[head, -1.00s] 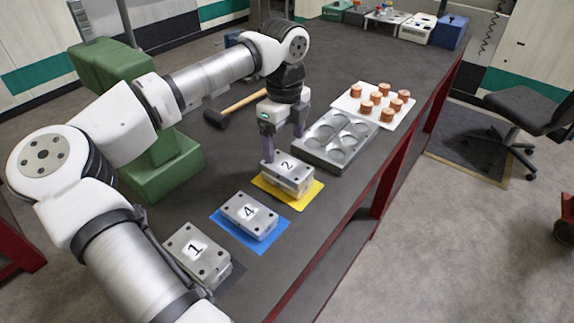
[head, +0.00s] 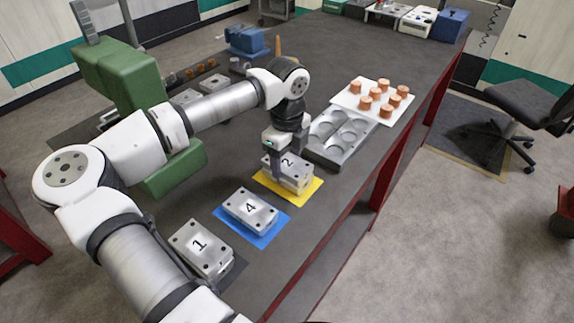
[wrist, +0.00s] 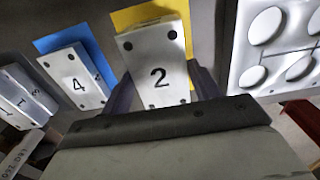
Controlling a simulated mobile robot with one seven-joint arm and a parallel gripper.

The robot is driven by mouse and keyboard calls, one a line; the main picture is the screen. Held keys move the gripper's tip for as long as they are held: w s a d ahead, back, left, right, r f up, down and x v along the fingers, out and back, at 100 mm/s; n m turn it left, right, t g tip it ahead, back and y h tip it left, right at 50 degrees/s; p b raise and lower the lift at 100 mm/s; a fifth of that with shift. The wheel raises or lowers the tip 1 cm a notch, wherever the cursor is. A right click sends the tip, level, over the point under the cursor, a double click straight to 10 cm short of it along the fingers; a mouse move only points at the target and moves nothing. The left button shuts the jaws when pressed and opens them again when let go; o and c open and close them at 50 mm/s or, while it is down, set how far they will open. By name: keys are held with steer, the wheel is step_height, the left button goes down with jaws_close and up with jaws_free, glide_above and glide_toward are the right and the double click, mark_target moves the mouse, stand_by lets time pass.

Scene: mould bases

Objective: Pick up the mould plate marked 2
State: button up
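The mould plate marked 2 (head: 291,166) is a grey metal block lying on a base over a yellow mat (head: 306,196). It also shows in the wrist view (wrist: 158,70), its number facing up. My gripper (head: 289,164) is down over this plate, one finger on each side of it. In the wrist view my gripper (wrist: 162,88) is open around the plate. The left finger is close to the plate's edge, and a gap shows at the right finger. I cannot tell whether the left finger touches.
The plate marked 4 (head: 251,208) is on a blue mat (head: 266,239), with the plate marked 1 (head: 201,245) nearer. A grey tray with round hollows (head: 340,135) stands just right of plate 2. A white board (head: 375,112) with copper cylinders lies beyond it.

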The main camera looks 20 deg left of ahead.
steer(key=c, duration=0.9)
steer(key=shift+r, duration=0.2)
